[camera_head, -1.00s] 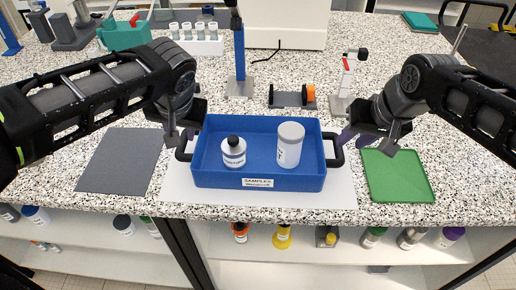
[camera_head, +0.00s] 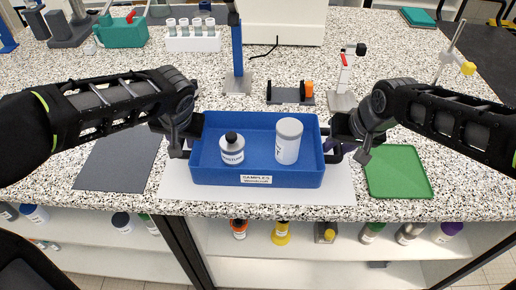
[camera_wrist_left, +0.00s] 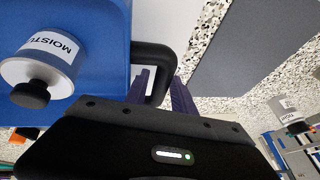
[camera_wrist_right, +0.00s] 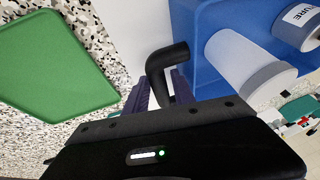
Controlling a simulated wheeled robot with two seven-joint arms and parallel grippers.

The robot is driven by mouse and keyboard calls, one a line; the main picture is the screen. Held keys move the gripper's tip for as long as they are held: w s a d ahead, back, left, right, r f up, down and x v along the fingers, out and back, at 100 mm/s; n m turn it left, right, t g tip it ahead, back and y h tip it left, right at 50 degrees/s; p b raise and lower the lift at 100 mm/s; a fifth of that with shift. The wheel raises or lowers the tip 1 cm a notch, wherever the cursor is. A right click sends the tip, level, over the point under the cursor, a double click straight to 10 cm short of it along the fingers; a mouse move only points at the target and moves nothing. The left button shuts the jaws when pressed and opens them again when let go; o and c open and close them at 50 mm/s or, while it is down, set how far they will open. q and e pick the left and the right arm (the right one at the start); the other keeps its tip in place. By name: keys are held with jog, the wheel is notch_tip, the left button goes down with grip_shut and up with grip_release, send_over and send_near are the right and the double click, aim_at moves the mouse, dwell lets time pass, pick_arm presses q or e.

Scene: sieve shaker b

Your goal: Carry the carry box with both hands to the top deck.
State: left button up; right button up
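The blue carry box (camera_head: 215,176), labelled SAMPLES, sits level on a white sheet (camera_head: 180,190) at the counter's front. It holds a white jar with a black cap (camera_head: 232,153) and a taller white jar with a grey lid (camera_head: 287,148), both upright. My left gripper (camera_head: 180,145) is at the box's left black handle (camera_wrist_left: 160,62), with its purple fingers close on both sides of the bar. My right gripper (camera_head: 338,148) is at the right black handle (camera_wrist_right: 158,72) likewise. Both look shut on their handles. The top deck cannot be made out for certain.
A dark grey mat (camera_head: 112,165) lies left of the box and a green tray (camera_head: 398,172) lies right. Behind stand a blue post (camera_head: 238,60), a small stand with an orange part (camera_head: 292,93) and a white vial rack (camera_head: 192,42). Shelves with bottles are below.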

pick_arm(q)
jog(key=shift+c, duration=0.2)
pick_arm(e)
jog(key=shift+c, duration=0.3)
pick_arm(q)
grip_shut()
pick_arm(e)
grip_shut()
pick_arm(q)
jog(key=shift+r, duration=0.1)
pick_arm(e)
jog(key=shift+r, duration=0.1)
dwell(0.4)
